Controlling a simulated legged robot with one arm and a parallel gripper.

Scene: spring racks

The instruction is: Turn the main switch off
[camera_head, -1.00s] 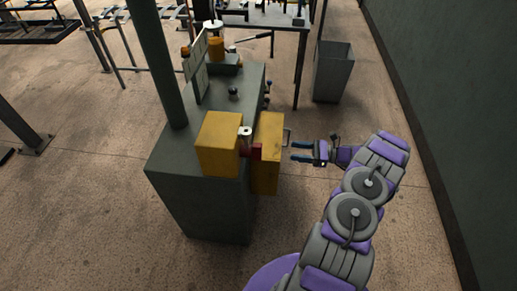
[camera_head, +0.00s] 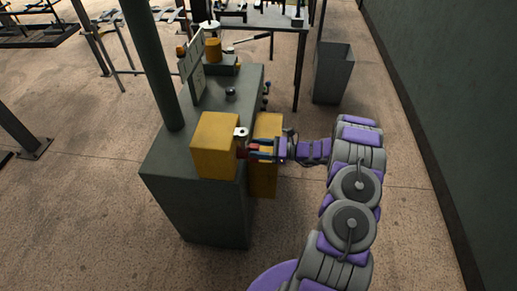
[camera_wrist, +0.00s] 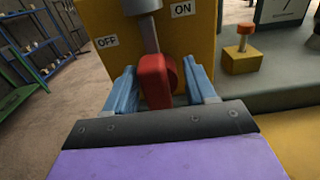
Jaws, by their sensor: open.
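The main switch sits on a yellow box (camera_head: 214,145) on the green-grey cabinet. In the wrist view, the box face (camera_wrist: 208,52) has an OFF label (camera_wrist: 107,41) at left and an ON label (camera_wrist: 182,10) at right. A grey lever (camera_wrist: 149,33) runs upward between the labels, with a red block (camera_wrist: 154,80) at its lower end. My gripper (camera_wrist: 160,78) is open, with one blue finger on each side of the red block. I cannot tell whether the fingers touch it. In the head view, my gripper (camera_head: 257,151) is at the box's right side.
A yellow panel (camera_head: 265,182) stands just right of the box, beside my gripper. The cabinet (camera_head: 205,206) carries a post and small knobs. In the wrist view, a red button on a yellow base (camera_wrist: 242,60) is at right. A grey bin (camera_head: 332,75) stands behind on open floor.

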